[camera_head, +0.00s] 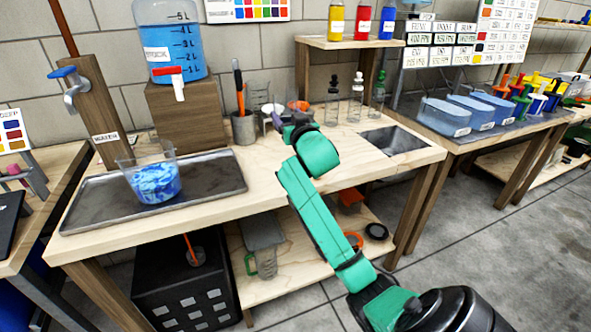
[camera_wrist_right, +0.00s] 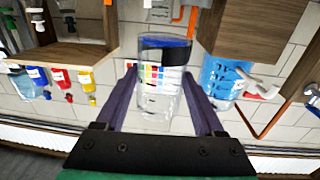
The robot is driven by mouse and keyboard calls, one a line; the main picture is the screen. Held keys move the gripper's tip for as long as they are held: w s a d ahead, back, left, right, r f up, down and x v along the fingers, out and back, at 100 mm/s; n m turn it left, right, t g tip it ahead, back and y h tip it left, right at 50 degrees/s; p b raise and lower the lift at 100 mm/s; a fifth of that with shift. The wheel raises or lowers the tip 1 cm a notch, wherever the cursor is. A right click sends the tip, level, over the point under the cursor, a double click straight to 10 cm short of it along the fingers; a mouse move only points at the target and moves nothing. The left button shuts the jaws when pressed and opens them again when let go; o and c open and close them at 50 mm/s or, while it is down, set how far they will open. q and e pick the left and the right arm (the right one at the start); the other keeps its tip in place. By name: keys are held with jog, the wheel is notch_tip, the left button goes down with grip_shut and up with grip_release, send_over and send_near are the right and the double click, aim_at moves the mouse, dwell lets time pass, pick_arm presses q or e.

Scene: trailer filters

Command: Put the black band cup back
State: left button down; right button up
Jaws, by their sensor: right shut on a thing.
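My right gripper (camera_head: 280,117) is over the back of the wooden workbench, near the grey pen holder. In the right wrist view its two purple fingers (camera_wrist_right: 161,80) are closed on the sides of a clear cup (camera_wrist_right: 157,112). The cup has a black band (camera_wrist_right: 164,55) near one end and a blue edge beyond it. The coloured wall chart shows through its clear wall. In the head view the cup is mostly hidden by or small beside the gripper. My left gripper is not in view.
The blue water jug (camera_head: 172,45) stands on a wooden block behind. The grey pen holder (camera_head: 244,128) and dropper bottles (camera_head: 355,98) are close to the gripper.

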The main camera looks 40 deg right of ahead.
notch_tip(320, 180, down, 15)
jog(key=b, duration=0.2)
jog(key=shift+f+b, duration=0.1)
jog(key=shift+b, duration=0.25)
jog(key=shift+f, duration=0.15)
jog(key=o, duration=1.5)
jog(key=shift+f, duration=0.15)
jog(key=shift+o, duration=0.2)
